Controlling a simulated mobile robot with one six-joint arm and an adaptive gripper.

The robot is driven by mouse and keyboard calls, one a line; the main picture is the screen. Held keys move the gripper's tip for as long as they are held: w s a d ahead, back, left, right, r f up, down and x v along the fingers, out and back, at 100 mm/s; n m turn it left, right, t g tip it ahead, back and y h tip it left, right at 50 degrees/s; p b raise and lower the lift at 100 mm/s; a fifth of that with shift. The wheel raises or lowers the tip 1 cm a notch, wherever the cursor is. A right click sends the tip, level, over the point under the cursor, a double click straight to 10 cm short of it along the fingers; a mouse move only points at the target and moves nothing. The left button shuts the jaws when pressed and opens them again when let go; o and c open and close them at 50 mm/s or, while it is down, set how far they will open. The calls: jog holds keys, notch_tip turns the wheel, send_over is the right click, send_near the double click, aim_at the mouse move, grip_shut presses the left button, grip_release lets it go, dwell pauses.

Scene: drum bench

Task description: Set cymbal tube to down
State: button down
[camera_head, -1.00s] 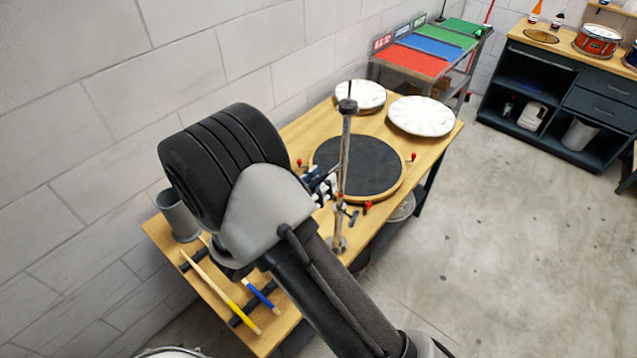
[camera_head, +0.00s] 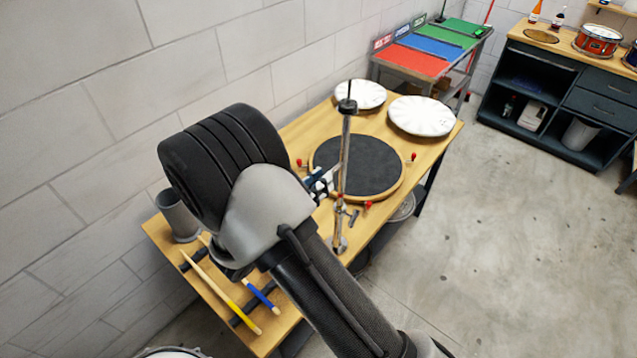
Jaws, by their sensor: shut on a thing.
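The cymbal tube (camera_head: 346,150) is a slim chrome upright with a black top, standing at the front edge of the wooden bench. Its lower part has a small wing clamp (camera_head: 350,215) and a foot on the bench edge. My gripper (camera_head: 326,180) shows only in part, just left of the tube at mid-height, above the clamp. It is shut on the tube. My arm hides most of the gripper, and the exact finger contact is too small to make out.
A round dark drum pad (camera_head: 372,167) with red knobs lies close behind the tube. Two white cymbal-like discs (camera_head: 424,116) lie farther back. Drumsticks (camera_head: 222,282) and a grey cup (camera_head: 177,217) are at the front left. The floor at right is clear.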

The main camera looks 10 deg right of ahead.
notch_tip(320, 180, down, 12)
jog(key=b, duration=0.7)
jog(key=shift+s, duration=0.1)
jog(key=c, duration=1.7)
grip_release()
jog(key=shift+o, duration=0.8)
jog(key=shift+s+a, duration=0.1)
jog(key=shift+a, duration=0.05)
jog(key=v, duration=1.1)
jog(key=shift+s+a+r, duration=0.1)
jog(key=shift+a+r, duration=0.15)
jog(key=shift+r, duration=0.05)
